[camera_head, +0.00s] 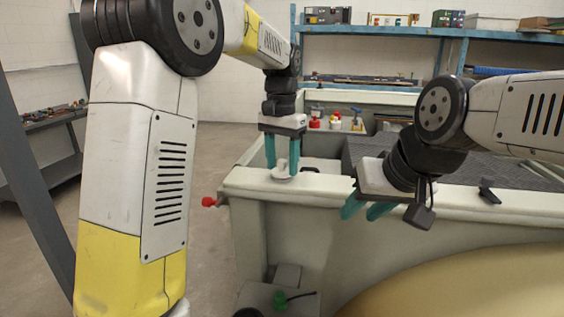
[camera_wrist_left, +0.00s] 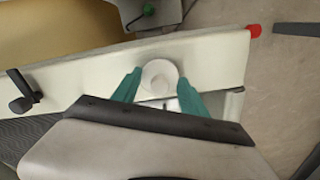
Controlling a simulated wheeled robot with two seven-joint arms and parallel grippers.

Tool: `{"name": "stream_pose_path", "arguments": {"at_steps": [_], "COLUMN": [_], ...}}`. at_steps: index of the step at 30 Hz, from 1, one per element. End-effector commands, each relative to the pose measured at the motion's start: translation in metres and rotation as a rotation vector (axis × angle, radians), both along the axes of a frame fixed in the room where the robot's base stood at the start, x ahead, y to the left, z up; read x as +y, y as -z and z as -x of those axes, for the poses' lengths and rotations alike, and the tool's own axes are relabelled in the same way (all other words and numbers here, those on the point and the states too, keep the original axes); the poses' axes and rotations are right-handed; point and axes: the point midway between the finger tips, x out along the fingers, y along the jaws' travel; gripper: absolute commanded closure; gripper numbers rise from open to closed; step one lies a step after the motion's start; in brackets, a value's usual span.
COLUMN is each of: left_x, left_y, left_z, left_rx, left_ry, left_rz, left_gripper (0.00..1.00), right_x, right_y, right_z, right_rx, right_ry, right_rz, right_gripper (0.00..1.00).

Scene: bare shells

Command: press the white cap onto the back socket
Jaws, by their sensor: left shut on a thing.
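The white cap (camera_head: 283,177) is a pale round disc at the left end of the light shell wall's top. It also shows in the left wrist view (camera_wrist_left: 158,74), between the teal fingertips. My left gripper (camera_head: 282,168) points down and is shut on the cap, right at the wall top. The back socket cannot be made out; whether the cap is seated cannot be told. My right gripper (camera_head: 366,212) is open and empty, tilted down in front of the wall, right of the cap.
A red knob (camera_head: 209,201) sticks out from the wall's left end. A black clip (camera_head: 488,191) sits on the wall top at right. Red and white items (camera_head: 337,121) stand behind. A green knob (camera_head: 280,300) is low in front. Blue shelving (camera_head: 372,31) stands at the back.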

Motion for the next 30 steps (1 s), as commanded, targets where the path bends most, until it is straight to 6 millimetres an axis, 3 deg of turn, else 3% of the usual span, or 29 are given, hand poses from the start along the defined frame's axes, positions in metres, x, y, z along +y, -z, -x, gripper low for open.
{"name": "stream_pose_path", "arguments": {"at_steps": [25,26,29,30], "left_x": [0.0,0.0,0.0,0.0], "left_y": [0.0018,0.0018,0.0018,0.0018], "left_z": [0.0001,0.0001,0.0001,0.0001], "left_rx": [0.0,0.0,0.0,0.0], "left_ry": [0.0,0.0,0.0,0.0], "left_rz": [0.0,0.0,0.0,0.0], "left_gripper": [0.87,0.45,0.26,0.24], "right_x": [0.0,0.0,0.0,0.0], "right_y": [0.0,0.0,0.0,0.0], "right_z": [0.0,0.0,0.0,0.0], "right_rx": [0.0,0.0,0.0,0.0], "right_ry": [0.0,0.0,0.0,0.0], "right_rz": [0.0,0.0,0.0,0.0], "right_gripper": [0.64,0.64,0.64,0.64]}}
